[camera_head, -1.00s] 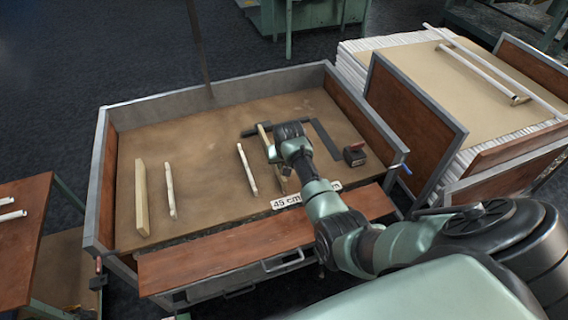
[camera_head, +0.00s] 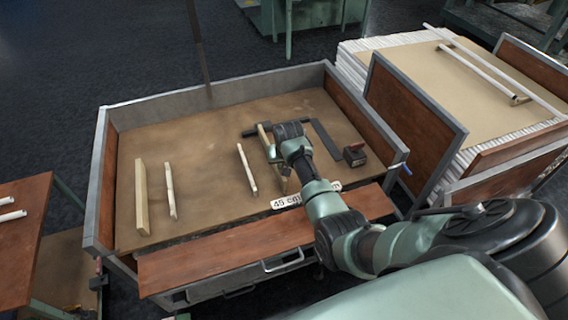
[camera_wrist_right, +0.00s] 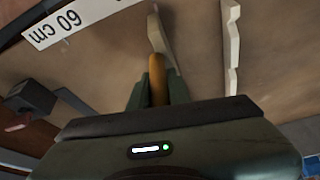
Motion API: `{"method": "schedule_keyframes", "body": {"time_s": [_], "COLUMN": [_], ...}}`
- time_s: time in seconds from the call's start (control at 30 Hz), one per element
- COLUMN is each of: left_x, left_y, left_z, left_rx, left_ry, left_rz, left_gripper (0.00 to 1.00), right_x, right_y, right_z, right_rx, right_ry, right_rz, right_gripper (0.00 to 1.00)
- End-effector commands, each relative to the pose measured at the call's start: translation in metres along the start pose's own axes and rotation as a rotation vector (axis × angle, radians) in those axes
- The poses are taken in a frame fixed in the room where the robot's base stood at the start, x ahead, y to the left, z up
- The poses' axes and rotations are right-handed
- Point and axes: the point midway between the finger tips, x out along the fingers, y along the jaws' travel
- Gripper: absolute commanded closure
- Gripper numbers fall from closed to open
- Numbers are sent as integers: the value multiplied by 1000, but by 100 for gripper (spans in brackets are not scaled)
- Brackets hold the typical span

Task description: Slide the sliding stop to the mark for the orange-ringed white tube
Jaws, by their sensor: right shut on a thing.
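My right gripper (camera_wrist_right: 158,88) is shut on an orange-brown rod-like piece (camera_wrist_right: 158,68), which looks like the sliding stop's handle. A pale wooden strip (camera_wrist_right: 155,32) runs on from it in the right wrist view. In the head view my wrist hides the fingers and most of the stop; a pale strip (camera_head: 264,139) shows beside it. A "45 cm" label (camera_head: 287,202) lies at the bench's front edge, partly behind my arm. A "60 cm" label (camera_wrist_right: 75,20) shows upside down in the wrist view. I cannot make out an orange ring on any tube. My left gripper is not in view.
Two white pieces (camera_head: 247,170) (camera_head: 170,190) and a wooden bar (camera_head: 141,197) lie left on the bench. A dark L-shaped bar (camera_head: 325,138) and a black block (camera_head: 355,153) lie to the right. Raised walls (camera_head: 98,185) edge the bench. White tubes (camera_head: 485,72) lie on the right stack.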

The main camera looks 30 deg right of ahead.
Motion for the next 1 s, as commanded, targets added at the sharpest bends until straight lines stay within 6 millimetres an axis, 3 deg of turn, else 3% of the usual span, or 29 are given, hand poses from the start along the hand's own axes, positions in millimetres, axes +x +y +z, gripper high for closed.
{"method": "schedule_keyframes", "body": {"time_s": [0.47, 0.57, 0.8, 1.0], "left_x": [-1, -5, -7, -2], "left_y": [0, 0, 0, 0], "left_z": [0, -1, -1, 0], "left_rx": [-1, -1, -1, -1], "left_ry": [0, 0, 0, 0], "left_rz": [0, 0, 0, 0], "left_gripper": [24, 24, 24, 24], "right_x": [0, 1, 8, 12], "right_y": [6, 25, 96, 137], "right_z": [-1, -5, -17, -25], "right_rx": [0, 1, 2, 1], "right_ry": [-2, -1, -1, -1], "right_rz": [2, 5, 7, 4], "right_gripper": [100, 100, 100, 100]}}
